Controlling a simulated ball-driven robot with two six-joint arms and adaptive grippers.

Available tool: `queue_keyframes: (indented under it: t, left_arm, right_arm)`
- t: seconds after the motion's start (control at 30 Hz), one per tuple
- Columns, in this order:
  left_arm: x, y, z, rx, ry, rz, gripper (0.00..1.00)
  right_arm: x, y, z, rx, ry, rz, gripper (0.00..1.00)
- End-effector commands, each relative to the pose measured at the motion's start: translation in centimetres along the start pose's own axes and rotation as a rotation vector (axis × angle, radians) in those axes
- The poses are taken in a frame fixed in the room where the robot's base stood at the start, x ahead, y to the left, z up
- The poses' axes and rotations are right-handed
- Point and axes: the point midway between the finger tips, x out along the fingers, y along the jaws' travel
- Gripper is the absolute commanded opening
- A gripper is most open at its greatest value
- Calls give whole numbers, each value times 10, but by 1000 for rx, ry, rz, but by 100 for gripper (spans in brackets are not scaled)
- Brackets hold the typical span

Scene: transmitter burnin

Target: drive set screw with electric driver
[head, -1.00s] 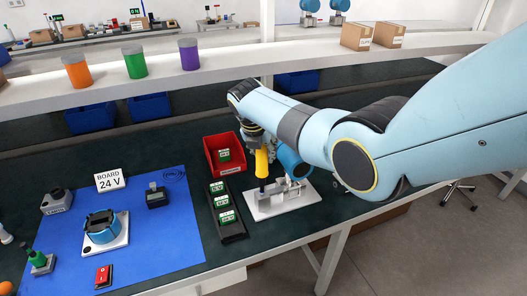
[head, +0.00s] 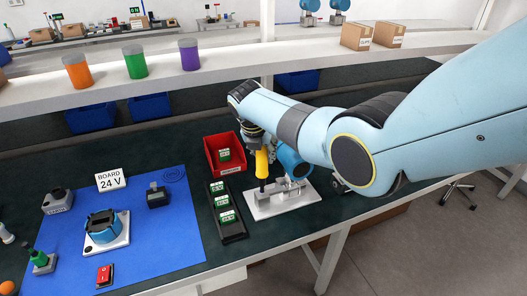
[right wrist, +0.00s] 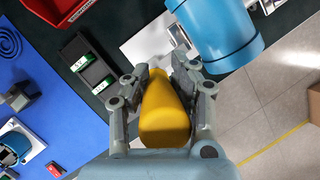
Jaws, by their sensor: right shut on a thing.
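The electric driver is a yellow-bodied tool (head: 262,163) with a dark lower end, held upright in the head view. My right gripper (right wrist: 160,95) is shut on its yellow body, which fills the space between the fingers in the right wrist view. The driver's lower end stands over or beside a grey metal fixture (head: 284,192) on a white plate (head: 275,210). Whether the bit touches a set screw cannot be told; no set screw is visible. My left gripper is not in view.
A black tray (head: 233,232) with several green-and-white modules lies left of the plate, and a red bin (head: 211,149) stands behind it. A blue mat (head: 150,237) holds a round dark device (head: 102,226) and a red switch (head: 104,275). A shelf (head: 230,66) crosses behind.

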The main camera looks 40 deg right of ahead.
Motion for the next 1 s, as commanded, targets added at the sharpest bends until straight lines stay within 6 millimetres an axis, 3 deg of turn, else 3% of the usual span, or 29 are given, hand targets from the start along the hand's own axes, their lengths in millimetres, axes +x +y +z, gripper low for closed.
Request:
queue_keyframes:
  t: [1.0]
  left_arm:
    - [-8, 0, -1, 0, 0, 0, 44]
  right_arm:
    - [6, 0, -3, 0, 0, 0, 0]
